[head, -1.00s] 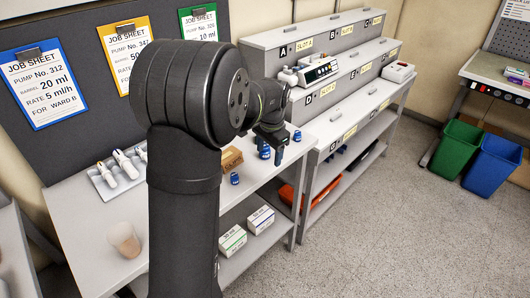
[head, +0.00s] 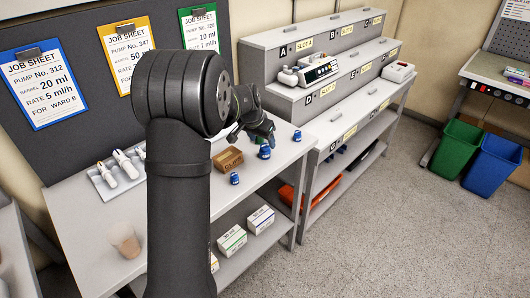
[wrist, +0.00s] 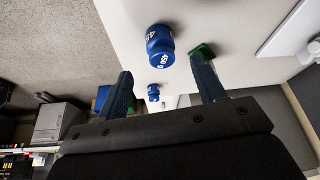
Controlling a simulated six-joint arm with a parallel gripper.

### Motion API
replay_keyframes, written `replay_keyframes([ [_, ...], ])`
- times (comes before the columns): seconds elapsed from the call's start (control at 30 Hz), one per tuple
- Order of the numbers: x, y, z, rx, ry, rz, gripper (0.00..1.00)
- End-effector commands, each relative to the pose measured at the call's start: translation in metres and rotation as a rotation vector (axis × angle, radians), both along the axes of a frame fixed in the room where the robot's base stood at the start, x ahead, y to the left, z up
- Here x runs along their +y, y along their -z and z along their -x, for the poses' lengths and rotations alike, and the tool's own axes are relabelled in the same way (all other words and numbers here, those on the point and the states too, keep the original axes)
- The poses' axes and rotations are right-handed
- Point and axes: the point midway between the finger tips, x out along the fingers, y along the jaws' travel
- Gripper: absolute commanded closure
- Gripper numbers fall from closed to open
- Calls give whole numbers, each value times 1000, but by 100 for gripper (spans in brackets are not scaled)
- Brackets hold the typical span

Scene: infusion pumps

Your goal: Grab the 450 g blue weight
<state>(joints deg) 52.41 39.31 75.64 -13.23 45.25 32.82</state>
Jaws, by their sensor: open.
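Three small blue weights stand on the white bench in the head view: one at the front (head: 235,178), one in the middle (head: 264,152) and one at the right near the shelf unit (head: 297,135). My gripper (head: 256,137) is above the bench, close to the middle weight, its jaws open and empty. In the wrist view, a blue weight (wrist: 160,47) with white lettering that looks like 450 shows ahead, between the lines of my open fingers (wrist: 163,66). A second blue weight (wrist: 153,92) shows smaller between the fingers. The head view labels are too small to read.
A brown box (head: 228,159) lies just left of the weights. A tray with white syringes (head: 118,174) and a beige cup (head: 124,240) are farther left. The stepped shelf unit (head: 325,105) holds pumps at the right. Small boxes (head: 261,220) sit on the lower shelf.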

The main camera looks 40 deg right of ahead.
Motion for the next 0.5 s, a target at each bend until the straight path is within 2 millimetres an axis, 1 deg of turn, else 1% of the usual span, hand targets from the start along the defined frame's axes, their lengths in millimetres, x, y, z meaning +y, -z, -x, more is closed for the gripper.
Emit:
replay_keyframes([
  [0.27,-6,16,-2,1,0,-2,37],
  [0.5,-19,48,-6,1,-1,-2,37],
])
